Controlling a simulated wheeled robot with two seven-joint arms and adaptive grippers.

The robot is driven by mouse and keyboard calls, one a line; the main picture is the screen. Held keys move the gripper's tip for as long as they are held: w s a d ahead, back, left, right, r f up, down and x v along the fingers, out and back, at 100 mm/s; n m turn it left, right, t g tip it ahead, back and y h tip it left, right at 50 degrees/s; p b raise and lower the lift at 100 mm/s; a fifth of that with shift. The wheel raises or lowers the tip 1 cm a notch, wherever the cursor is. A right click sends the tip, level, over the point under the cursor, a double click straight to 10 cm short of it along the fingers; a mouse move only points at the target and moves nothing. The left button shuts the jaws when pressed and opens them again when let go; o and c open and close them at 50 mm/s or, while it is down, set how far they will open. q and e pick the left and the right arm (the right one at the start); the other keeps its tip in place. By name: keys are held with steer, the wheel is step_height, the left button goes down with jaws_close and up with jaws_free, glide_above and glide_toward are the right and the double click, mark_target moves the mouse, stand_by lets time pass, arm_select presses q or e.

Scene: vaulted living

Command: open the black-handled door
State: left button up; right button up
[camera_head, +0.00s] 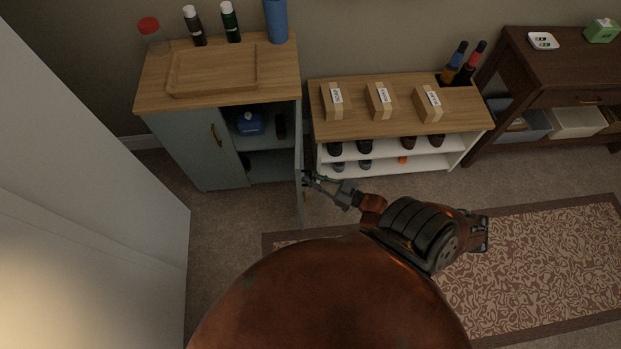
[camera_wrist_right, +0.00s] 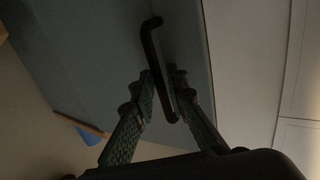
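The black-handled door (camera_head: 299,205) is the right door of the grey-blue cabinet (camera_head: 190,148). In the head view it stands swung out from the cabinet, seen nearly edge-on, and the right half of the cabinet is open. My right gripper (camera_head: 309,179) is at the door's outer face. In the right wrist view the black bar handle (camera_wrist_right: 151,45) runs between the fingertips of my right gripper (camera_wrist_right: 161,84), which close on it from both sides. The grey-blue door panel (camera_wrist_right: 90,45) fills the upper left there. My left gripper is out of view.
A wooden tray (camera_head: 213,88) and several bottles stand on the cabinet top. A blue item (camera_head: 249,123) sits inside. A white shelf unit (camera_head: 455,151) with boxes on top stands close to the right. A patterned rug (camera_head: 545,265) covers the floor at right.

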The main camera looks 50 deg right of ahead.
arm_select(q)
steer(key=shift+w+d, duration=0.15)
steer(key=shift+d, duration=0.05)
arm_select(e)
steer(key=v, duration=1.2)
steer(key=s+f+m+g+h+p, duration=0.15)
steer(key=s+f+g, duration=0.25)
steer(key=f, duration=0.8)
steer(key=s+f+n+g+h+p, duration=0.15)
steer(key=s+f+g, duration=0.25)
steer(key=f, duration=0.8)
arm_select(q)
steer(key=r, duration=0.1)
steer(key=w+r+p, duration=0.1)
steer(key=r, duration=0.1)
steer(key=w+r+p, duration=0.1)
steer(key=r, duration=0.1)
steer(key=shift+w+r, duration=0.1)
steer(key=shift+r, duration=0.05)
arm_select(e)
steer(key=s+a+f+g, duration=0.4)
steer(key=s+a+f, duration=0.1)
steer(key=s, duration=0.5)
steer(key=s+a+f+m+g+h, duration=0.1)
steer(key=s+a+f+g, duration=0.4)
steer(key=s+f, duration=0.3)
steer(key=s+a, duration=0.1)
steer(key=s, duration=0.1)
steer(key=shift+s+a, duration=0.2)
steer(key=shift+s, duration=0.1)
